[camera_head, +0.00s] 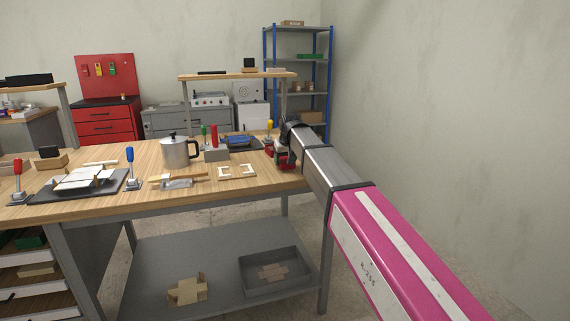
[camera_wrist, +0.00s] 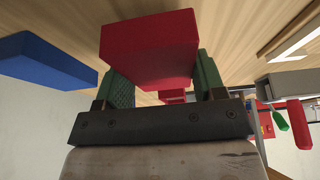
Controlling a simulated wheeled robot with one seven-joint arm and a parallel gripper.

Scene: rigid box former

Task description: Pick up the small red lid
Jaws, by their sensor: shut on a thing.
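The small red lid (camera_wrist: 150,45) is between the green finger pads of my gripper (camera_wrist: 165,80) in the wrist view. Both pads press against its sides. In the head view my gripper (camera_head: 283,155) is at the right end of the wooden workbench, with red showing at its fingers. The arm partly hides it there. I cannot tell whether the lid touches the bench top.
A blue block (camera_wrist: 45,60) is to the left in the wrist view. The workbench (camera_head: 110,207) carries a metal pot (camera_head: 180,152), a yellow-handled toggle clamp (camera_head: 269,128) and cream-coloured pieces (camera_head: 236,171). A grey tray (camera_head: 275,290) lies on the lower shelf.

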